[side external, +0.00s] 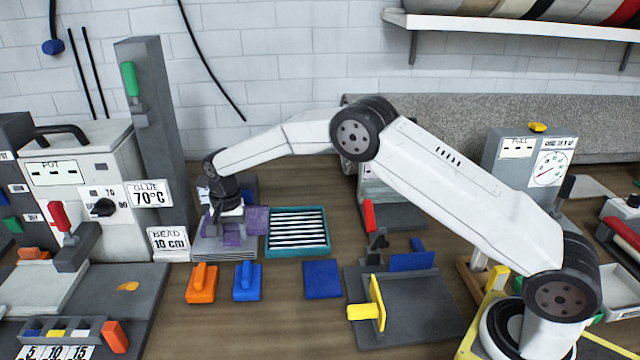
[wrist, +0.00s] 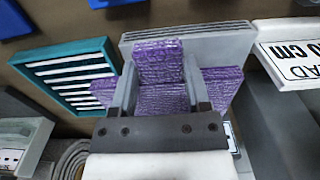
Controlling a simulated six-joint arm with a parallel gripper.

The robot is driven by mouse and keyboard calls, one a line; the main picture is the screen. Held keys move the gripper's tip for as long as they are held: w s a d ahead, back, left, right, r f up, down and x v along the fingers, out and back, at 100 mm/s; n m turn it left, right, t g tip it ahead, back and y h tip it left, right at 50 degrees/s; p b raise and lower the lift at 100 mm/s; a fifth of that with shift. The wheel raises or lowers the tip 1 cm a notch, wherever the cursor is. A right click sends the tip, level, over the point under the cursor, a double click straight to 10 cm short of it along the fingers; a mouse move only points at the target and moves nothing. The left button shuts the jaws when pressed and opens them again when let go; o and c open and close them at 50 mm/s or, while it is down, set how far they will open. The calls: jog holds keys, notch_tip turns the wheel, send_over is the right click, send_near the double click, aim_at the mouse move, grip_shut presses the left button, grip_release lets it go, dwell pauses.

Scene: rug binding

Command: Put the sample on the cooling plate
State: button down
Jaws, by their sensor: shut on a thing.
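The purple textured sample (wrist: 160,62) is between the two fingers of my gripper (wrist: 157,78), which is shut on it. Purple parts stick out on both sides of the fingers. In the side view the sample (side external: 258,220) shows beside my gripper (side external: 229,212), low over a grey plate (side external: 212,250) with a layered edge, which looks like the cooling plate. The plate also shows behind the sample in the wrist view (wrist: 215,45). I cannot tell whether the sample touches the plate; my gripper hides part of both.
A teal tray with pale bars (side external: 297,251) stands just right of the plate. An orange block (side external: 201,288), a blue block (side external: 247,285) and a flat blue square (side external: 322,279) lie in front. A grey column (side external: 155,120) and a bead sign (side external: 169,241) stand close left.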

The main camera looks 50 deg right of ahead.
jog(key=shift+w+f, duration=0.1)
jog(key=shift+f, duration=0.85)
jog(key=shift+w, duration=0.15)
jog(key=shift+w, duration=0.1)
jog(key=shift+w+a, duration=0.15)
jog(key=shift+w, duration=1.55)
jog(key=shift+f, duration=0.55)
jog(key=shift+f, duration=0.1)
jog(key=shift+c, duration=0.3)
grip_release()
